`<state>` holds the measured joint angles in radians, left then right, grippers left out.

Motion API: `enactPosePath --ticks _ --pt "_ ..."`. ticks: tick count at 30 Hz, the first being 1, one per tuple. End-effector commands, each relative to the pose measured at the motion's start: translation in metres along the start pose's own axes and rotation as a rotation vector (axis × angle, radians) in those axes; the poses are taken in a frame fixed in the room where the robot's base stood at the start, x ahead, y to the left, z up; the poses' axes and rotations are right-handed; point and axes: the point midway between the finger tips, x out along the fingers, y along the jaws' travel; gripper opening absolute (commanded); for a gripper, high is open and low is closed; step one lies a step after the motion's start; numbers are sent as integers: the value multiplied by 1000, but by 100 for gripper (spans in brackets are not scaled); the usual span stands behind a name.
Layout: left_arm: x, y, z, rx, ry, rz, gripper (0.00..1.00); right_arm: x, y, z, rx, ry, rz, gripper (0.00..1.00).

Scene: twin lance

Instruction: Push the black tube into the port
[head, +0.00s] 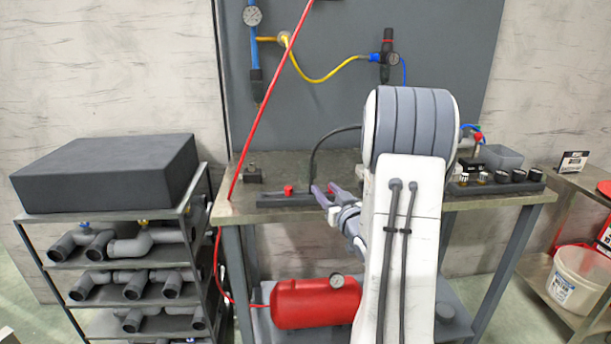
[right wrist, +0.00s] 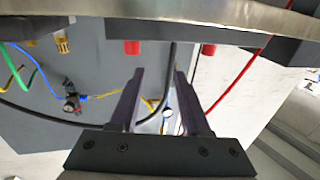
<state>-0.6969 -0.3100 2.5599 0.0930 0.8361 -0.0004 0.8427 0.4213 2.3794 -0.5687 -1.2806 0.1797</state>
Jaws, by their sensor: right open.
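The black tube (head: 319,146) arches over the bench top in the head view, its lower end reaching down near my right gripper. My right gripper (head: 331,192) is open at the bench's front edge, beside a low black block (head: 270,200) with a red fitting (head: 288,190). In the right wrist view the tube (right wrist: 173,62) shows between the two spread fingers (right wrist: 160,85), with clear gaps beside it. Its end there meets the dark block between two red fittings (right wrist: 132,47). The port itself is not clear, so I cannot tell whether the tube is seated. My left gripper is out of view.
A red hose (head: 265,110) runs slantwise to the bench's left front corner. Black knobs and brass fittings (head: 482,178) line the bench's right side. A red tank (head: 315,302) is below. My right arm hides the middle right of the bench.

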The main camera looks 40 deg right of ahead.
Motion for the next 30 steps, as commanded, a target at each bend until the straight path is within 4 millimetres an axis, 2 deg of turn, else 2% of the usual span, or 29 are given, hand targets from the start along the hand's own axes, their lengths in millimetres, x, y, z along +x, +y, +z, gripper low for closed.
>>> enactPosePath --ticks 6,13,21,30 --pt "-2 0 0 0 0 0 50 37 -13 0 1 1 -18 47" --pt "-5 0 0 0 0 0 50 56 -17 -2 2 1 -19 47" --pt "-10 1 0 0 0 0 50 92 -21 -5 1 0 -16 47" --pt "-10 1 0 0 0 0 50 98 -19 -5 1 0 -12 47"
